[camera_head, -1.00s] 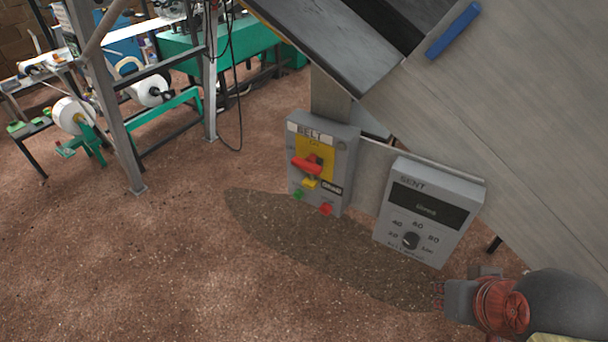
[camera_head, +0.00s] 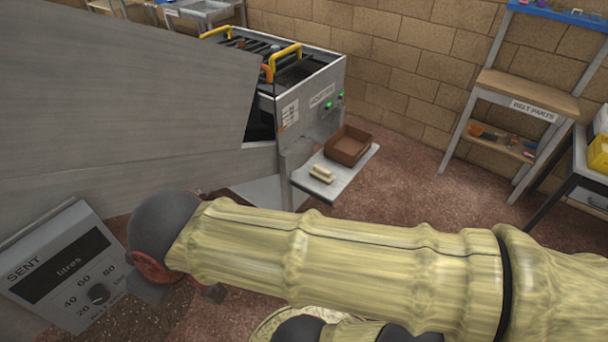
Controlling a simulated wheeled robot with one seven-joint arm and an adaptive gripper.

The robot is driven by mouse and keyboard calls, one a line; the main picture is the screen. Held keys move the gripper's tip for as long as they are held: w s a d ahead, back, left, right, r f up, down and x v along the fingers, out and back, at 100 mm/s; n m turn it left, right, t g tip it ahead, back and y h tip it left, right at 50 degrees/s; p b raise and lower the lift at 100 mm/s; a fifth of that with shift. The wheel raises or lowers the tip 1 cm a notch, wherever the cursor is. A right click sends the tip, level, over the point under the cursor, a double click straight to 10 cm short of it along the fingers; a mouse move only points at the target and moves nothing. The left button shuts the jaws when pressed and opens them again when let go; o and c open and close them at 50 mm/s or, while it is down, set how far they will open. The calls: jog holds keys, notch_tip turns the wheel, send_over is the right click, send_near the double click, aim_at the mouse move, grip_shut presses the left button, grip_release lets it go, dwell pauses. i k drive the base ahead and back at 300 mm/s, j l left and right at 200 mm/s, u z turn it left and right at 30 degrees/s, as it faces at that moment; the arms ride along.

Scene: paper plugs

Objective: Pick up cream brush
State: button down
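A small cream block-like thing (camera_head: 322,174), which looks like the cream brush, lies on a grey shelf (camera_head: 345,184) that sticks out from the machine. It is beside a brown open box (camera_head: 348,146), to its left and nearer to me. It is too small in the picture to make out bristles. My arm in its pale yellow cover crosses the lower part of the view, in front of and below the shelf. I cannot make out my gripper's fingers.
A grey machine (camera_head: 320,98) with yellow handles stands behind the shelf. A large grey panel (camera_head: 120,100) and a dial box marked SENT (camera_head: 72,265) are at left. A belt-parts rack (camera_head: 520,105) and a dark table (camera_head: 570,170) stand at right. Open floor lies between shelf and rack.

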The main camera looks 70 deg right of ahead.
aim_at(326, 176)
jog(key=z, duration=2.55)
jog(key=u, duration=3.1)
jog(key=z, duration=3.1)
jog(key=i+l, duration=0.1)
